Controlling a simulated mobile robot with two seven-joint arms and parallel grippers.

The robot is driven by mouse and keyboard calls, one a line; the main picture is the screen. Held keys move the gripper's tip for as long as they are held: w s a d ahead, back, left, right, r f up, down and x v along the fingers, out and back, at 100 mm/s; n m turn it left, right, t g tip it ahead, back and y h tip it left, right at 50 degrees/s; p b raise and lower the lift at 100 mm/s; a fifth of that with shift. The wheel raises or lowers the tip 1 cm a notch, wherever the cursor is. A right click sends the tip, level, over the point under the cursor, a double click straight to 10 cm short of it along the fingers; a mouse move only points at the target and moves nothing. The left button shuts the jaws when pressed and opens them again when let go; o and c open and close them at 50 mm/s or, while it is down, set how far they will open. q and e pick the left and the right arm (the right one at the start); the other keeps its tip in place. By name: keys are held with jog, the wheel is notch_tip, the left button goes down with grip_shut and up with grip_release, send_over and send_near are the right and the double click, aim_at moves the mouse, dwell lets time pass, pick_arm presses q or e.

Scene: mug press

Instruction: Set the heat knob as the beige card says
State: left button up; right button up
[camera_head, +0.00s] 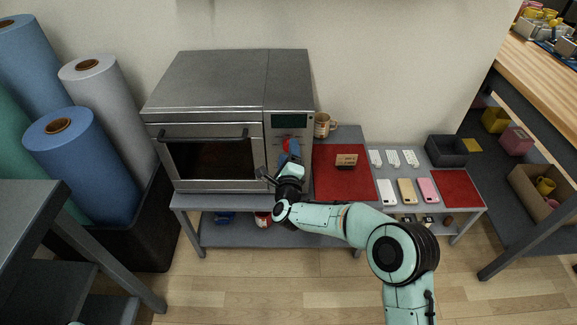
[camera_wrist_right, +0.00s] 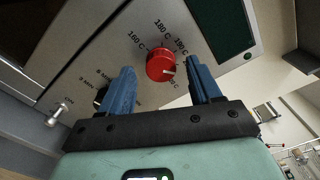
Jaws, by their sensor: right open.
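The red heat knob (camera_wrist_right: 161,64) is on the oven-like press's steel panel. Its white mark points to the right and slightly down in the right wrist view, toward a partly hidden label. Labels around it include 160 C and 180 C. My right gripper (camera_wrist_right: 160,68) is open, with one blue finger on each side of the knob; I cannot tell whether they touch it. In the head view my right gripper (camera_head: 289,153) is at the panel, and the red knob (camera_head: 286,142) shows just beyond it.
The press (camera_head: 215,100) has a door handle (camera_head: 205,134) left of the panel. A dark second knob (camera_wrist_right: 99,98) with minute labels is partly behind a finger. A mug (camera_head: 321,125) stands right of the press. Phone cases (camera_head: 407,191) and a dark bin (camera_head: 446,151) are farther right.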

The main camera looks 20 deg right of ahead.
pick_arm(q)
jog(key=w+r+t+p, duration=0.2)
jog(key=w+r, duration=0.1)
jog(key=w, duration=0.2)
jog(key=shift+w+d+p, duration=0.2)
jog(key=shift+d+p, duration=0.15)
pick_arm(e)
jog(key=v, duration=1.3)
